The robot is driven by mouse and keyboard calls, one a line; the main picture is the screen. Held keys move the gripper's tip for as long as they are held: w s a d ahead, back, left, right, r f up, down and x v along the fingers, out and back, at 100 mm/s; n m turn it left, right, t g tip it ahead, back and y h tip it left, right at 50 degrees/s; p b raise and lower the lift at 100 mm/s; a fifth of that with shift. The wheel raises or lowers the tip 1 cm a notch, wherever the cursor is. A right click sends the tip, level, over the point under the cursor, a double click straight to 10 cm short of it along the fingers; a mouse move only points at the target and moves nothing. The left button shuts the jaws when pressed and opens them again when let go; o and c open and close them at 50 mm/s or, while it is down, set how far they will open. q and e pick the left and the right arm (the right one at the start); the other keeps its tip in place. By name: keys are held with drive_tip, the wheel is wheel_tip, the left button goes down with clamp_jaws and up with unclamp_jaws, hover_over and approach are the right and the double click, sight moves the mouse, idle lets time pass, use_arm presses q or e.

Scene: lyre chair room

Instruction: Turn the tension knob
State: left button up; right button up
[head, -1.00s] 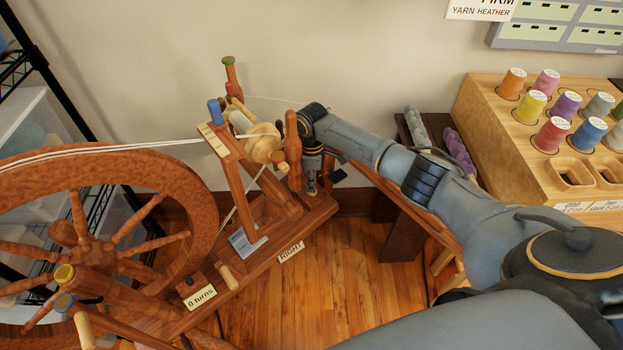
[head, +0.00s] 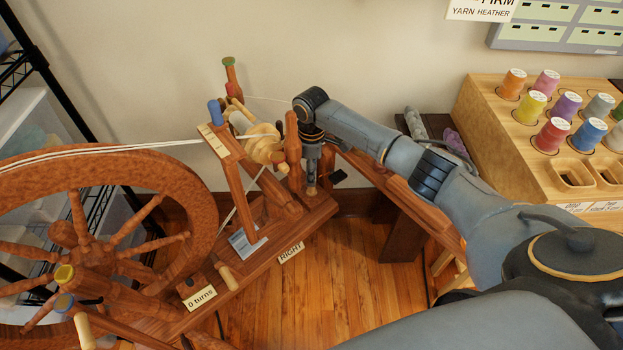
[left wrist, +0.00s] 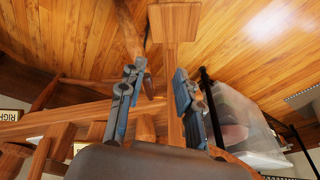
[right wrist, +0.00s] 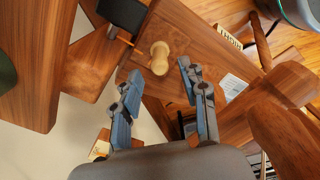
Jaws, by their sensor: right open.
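The wooden spinning wheel (head: 190,215) fills the left of the head view. A pale turned wooden knob (right wrist: 159,58) stands on its base board in the right wrist view, just beyond and between the fingertips; I take it for the tension knob, though no label says so. My right gripper (right wrist: 155,75) is open and empty, its two fingers apart. In the head view the right gripper (head: 312,180) points down behind the upright wooden post, partly hidden. My left gripper (left wrist: 158,78) is open and empty in the left wrist view, over wooden beams; the head view does not show it.
A "RIGHT" label (head: 291,252) and a "0 turns" label (head: 200,297) sit on the base. The bobbin (head: 262,142) and wooden post (head: 293,135) are close to my right gripper. A thread rack (head: 480,120) stands at right. Open floor (head: 350,260) lies in front.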

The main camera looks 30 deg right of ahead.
wheel_tip(320, 180, up, 8)
drive_tip(key=shift+f, duration=0.2)
idle(0.5)
